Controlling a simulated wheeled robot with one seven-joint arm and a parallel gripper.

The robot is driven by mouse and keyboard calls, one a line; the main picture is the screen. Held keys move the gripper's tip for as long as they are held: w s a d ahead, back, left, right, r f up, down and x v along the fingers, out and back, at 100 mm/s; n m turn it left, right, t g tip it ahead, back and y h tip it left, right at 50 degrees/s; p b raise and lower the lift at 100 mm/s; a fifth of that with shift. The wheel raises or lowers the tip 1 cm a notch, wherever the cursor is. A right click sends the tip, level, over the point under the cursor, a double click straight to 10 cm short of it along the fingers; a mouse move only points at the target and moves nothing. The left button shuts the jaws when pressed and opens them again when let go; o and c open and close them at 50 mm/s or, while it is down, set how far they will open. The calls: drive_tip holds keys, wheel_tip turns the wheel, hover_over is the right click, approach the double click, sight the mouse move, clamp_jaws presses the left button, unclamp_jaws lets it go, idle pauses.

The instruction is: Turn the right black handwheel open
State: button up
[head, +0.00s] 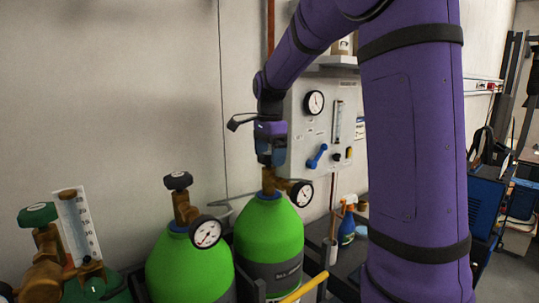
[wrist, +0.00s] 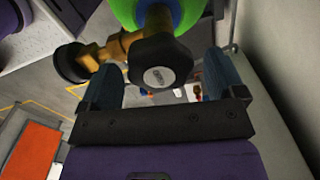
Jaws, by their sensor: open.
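The right black handwheel (wrist: 161,62) is a lobed knob with a pale centre disc. In the wrist view it sits between the two blue fingers of my gripper (wrist: 162,74), with gaps visible on both sides. In the head view my gripper (head: 271,160) points down over the brass valve (head: 269,182) of the right green cylinder (head: 270,232), and its fingers hide the wheel. The jaws are open around the wheel. A second black handwheel (head: 178,180) tops the left green cylinder (head: 188,268).
Pressure gauges (head: 302,194) and (head: 206,232) stick out beside the valves. A dark green cylinder with a green handwheel (head: 37,215) and flow tube (head: 76,225) stands at left. A wall panel (head: 326,120) with a blue lever (head: 317,156) is behind my gripper.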

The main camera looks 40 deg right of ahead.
drive_tip(key=shift+f, duration=0.15)
drive_tip(key=shift+c, duration=0.5)
drive_tip(key=c, duration=0.8)
drive_tip(key=shift+c, duration=0.2)
